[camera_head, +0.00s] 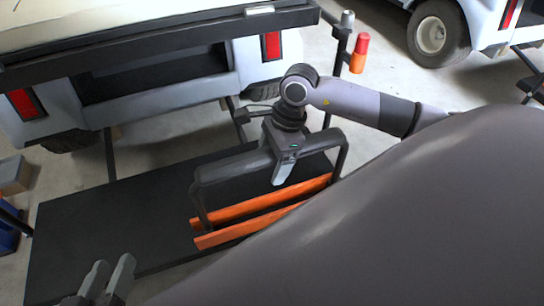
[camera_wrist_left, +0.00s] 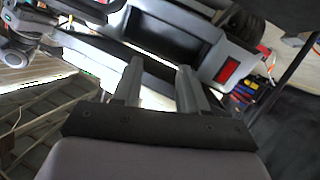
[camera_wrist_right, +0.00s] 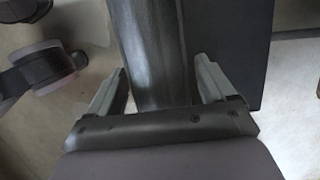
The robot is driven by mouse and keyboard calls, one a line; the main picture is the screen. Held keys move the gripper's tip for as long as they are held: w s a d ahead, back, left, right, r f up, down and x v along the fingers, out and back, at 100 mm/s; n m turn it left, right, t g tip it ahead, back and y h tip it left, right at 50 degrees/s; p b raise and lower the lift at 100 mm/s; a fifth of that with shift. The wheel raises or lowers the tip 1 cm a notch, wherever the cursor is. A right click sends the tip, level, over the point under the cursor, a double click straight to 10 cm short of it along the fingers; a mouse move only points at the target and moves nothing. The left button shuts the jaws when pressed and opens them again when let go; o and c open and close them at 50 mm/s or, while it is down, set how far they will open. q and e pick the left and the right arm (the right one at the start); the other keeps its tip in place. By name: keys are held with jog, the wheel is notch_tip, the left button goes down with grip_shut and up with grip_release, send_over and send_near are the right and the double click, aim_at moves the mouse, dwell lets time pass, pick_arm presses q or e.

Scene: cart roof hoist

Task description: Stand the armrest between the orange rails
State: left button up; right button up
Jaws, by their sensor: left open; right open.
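The armrest (camera_head: 228,168) is a dark grey bar with a leg bent down at each end. It stands upright on the black platform (camera_head: 90,215). Its left leg comes down at the left end of the far orange rail (camera_head: 262,205) and the near orange rail (camera_head: 235,233), seemingly between them. The right leg's foot is hard to make out. My right gripper (camera_head: 283,170) is open at the middle of the bar, one finger showing in front. In the right wrist view the bar (camera_wrist_right: 152,50) runs between the spread fingers. My left gripper (camera_head: 108,278) is open and empty, lower left, apart from the armrest.
A white cart (camera_head: 185,95) with red lights stands behind the platform. A post with a red and orange cylinder (camera_head: 360,52) rises behind the armrest. My own grey arm hides the lower right and part of the near rail. The platform's left part is bare.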

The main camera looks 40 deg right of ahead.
jog(key=shift+d+r+p, duration=0.15)
jog(key=shift+r+p, duration=0.15)
jog(key=shift+r, duration=0.3)
jog(key=p+v, duration=0.2)
jog(key=v, duration=0.4)
pick_arm(q)
jog(key=shift+d+r+g, duration=0.3)
jog(key=shift+d+r, duration=0.2)
jog(key=shift+d, duration=0.05)
jog(key=shift+w+a, duration=0.1)
jog(key=shift+a, duration=0.05)
